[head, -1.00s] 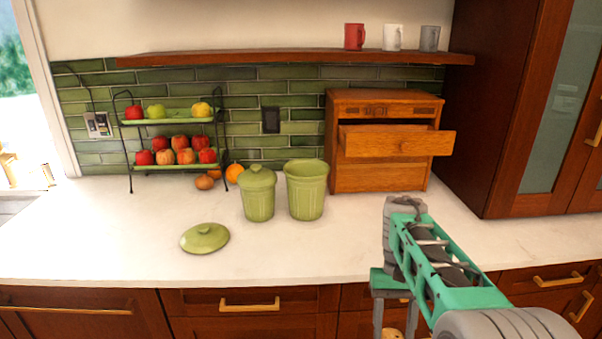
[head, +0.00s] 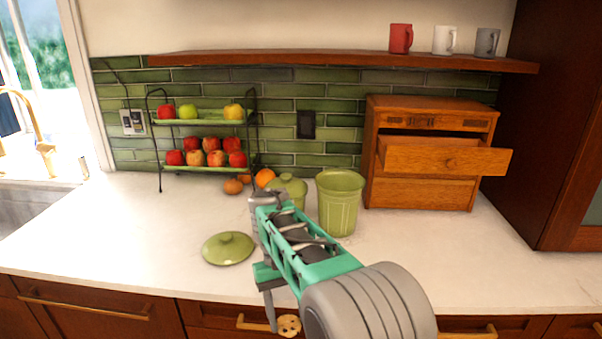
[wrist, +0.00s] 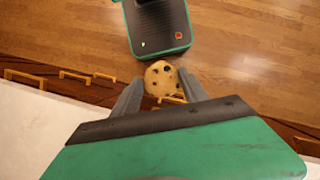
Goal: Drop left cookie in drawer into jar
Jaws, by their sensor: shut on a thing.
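My gripper (wrist: 160,92) is shut on a cookie (wrist: 160,78) with dark chips, held between its two grey fingers. In the head view the cookie (head: 289,325) shows low in front of the counter's drawer fronts. The open green jar (head: 340,205) stands upright on the counter, beyond and right of my gripper. A second green jar (head: 287,188) with its lid on stands left of it, partly hidden by my arm. A loose green lid (head: 228,248) lies on the counter to the left. The wooden drawer (head: 445,156) is pulled open; its inside is hidden.
The wooden drawer box (head: 420,193) stands at the back right of the white counter (head: 120,235). A two-tier fruit rack (head: 205,168) stands at the back left, with loose fruit (head: 264,177) beside it. A shelf (head: 340,62) with three mugs runs above. The front left counter is clear.

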